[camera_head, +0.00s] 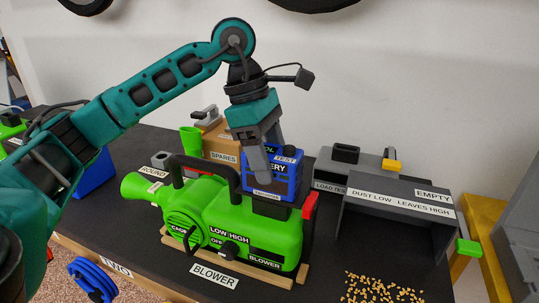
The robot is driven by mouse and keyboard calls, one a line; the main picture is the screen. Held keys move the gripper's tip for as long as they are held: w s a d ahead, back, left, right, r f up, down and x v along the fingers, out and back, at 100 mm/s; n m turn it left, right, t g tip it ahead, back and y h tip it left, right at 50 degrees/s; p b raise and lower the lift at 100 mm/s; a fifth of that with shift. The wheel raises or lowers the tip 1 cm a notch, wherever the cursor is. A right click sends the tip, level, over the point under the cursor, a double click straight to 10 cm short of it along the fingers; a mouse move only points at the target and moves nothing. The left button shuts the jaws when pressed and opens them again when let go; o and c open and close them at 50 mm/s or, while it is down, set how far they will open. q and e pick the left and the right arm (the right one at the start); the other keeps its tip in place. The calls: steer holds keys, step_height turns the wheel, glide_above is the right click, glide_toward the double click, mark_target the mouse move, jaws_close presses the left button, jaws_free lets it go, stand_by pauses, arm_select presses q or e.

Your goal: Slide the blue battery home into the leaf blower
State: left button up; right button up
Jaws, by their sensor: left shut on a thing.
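The green leaf blower (225,220) lies on a wooden stand on the dark bench, its nozzle to the left. The blue battery (288,184) is upright at the top rear of the blower, directly over a dark block (270,208). Whether the battery touches that block or has a gap under it, I cannot tell. My left gripper (263,172) comes down from above and is shut on the battery, covering part of its front and label. A red part (309,206) stands at the blower's rear, right of the battery. My right gripper is out of view.
A grey box (395,222) labelled EMPTY stands at right, with yellow pellets (370,288) in front. A load test unit (345,170) stands behind. A blue coil (92,280) is at lower left.

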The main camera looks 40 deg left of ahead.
arm_select(q)
steer(key=shift+f+b, duration=0.3)
steer(key=shift+f, duration=0.1)
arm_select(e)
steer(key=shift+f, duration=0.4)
arm_select(q)
steer(key=o, duration=1.6)
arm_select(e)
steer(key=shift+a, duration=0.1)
arm_select(q)
steer(key=shift+r, duration=0.25)
steer(key=p+v, duration=0.2)
steer(key=v, duration=1)
steer(key=shift+a+r, duration=0.1)
steer(key=shift+r, duration=0.15)
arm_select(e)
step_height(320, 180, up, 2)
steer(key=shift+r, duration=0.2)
